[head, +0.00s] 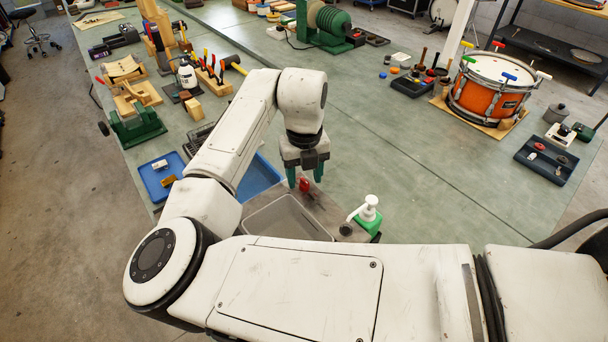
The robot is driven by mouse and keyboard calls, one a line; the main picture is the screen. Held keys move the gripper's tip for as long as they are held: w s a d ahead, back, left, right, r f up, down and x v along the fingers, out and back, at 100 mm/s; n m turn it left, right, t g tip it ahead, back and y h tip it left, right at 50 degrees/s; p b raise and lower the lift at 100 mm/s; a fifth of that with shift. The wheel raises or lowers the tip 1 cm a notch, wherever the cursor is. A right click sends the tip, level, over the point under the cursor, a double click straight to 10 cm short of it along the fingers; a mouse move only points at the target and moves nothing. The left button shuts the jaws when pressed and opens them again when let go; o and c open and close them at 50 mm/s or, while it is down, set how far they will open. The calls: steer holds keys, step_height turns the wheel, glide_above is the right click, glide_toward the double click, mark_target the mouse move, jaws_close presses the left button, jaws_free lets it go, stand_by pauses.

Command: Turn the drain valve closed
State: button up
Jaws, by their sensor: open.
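A small red handle (304,185), which looks like the drain valve's, shows beside the grey basin (285,219) near the table's front edge. My gripper (305,175) points down over it with its two teal fingers spread. The red handle shows between and slightly below the fingertips; I cannot tell whether they touch it. The valve's body and the handle's exact angle are too small to tell.
A green soap bottle with a white pump (368,214) stands right of the basin. A blue tray (163,176) lies to the left, behind my arm. An orange drum (490,92) stands at the right. The table's middle is clear.

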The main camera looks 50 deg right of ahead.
steer(key=shift+f, duration=0.65)
steer(key=shift+c, duration=0.5)
jaws_close()
